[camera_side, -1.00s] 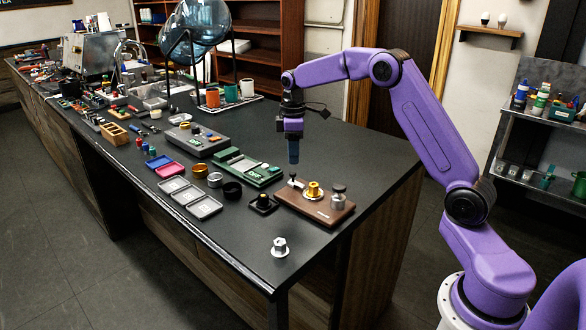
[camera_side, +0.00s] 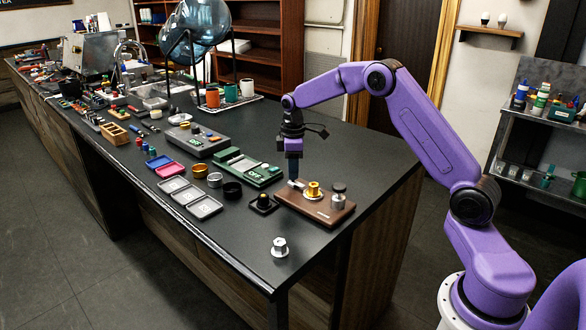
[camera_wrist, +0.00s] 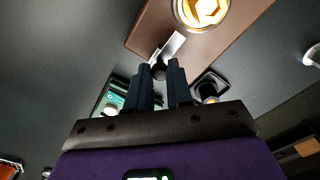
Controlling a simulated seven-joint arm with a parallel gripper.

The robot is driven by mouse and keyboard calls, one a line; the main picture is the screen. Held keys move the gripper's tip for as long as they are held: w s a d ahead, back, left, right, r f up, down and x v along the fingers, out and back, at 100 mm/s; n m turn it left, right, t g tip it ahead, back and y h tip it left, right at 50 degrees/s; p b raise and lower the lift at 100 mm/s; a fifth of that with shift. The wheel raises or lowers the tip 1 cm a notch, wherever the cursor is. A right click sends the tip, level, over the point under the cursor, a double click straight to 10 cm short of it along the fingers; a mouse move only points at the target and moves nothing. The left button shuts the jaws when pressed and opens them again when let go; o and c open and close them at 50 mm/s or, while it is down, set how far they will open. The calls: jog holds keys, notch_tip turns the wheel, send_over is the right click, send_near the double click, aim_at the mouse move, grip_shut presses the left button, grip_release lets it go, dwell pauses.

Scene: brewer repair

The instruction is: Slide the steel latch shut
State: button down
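The steel latch (camera_wrist: 168,47) is a short bright bar with a black knob (camera_wrist: 158,71) at its near end. It sits on the brown base plate (camera_side: 322,214), beside the brass hex fitting (camera_side: 314,189). The latch also shows in the side view (camera_side: 297,184), partly behind my fingers. My gripper (camera_wrist: 158,68) points down with its two dark fingers on either side of the knob, a narrow gap between them. The knob about fills that gap, but I cannot tell whether both fingers press on it. The brass fitting shows in the wrist view (camera_wrist: 203,8), cut by the top edge.
A steel knob post (camera_side: 338,196) stands on the plate's right end. A small black part (camera_side: 263,204) lies left of the plate, and a green tray (camera_side: 250,170) lies behind it. A silver hex piece (camera_side: 280,247) stands near the front. The counter right of the plate is clear.

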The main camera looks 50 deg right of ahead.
aim_at(299, 184)
jog(key=shift+s, duration=1.25)
jog(key=c, duration=1)
grip_release()
notch_tip(299, 184, up, 18)
jog(key=shift+f, duration=0.25)
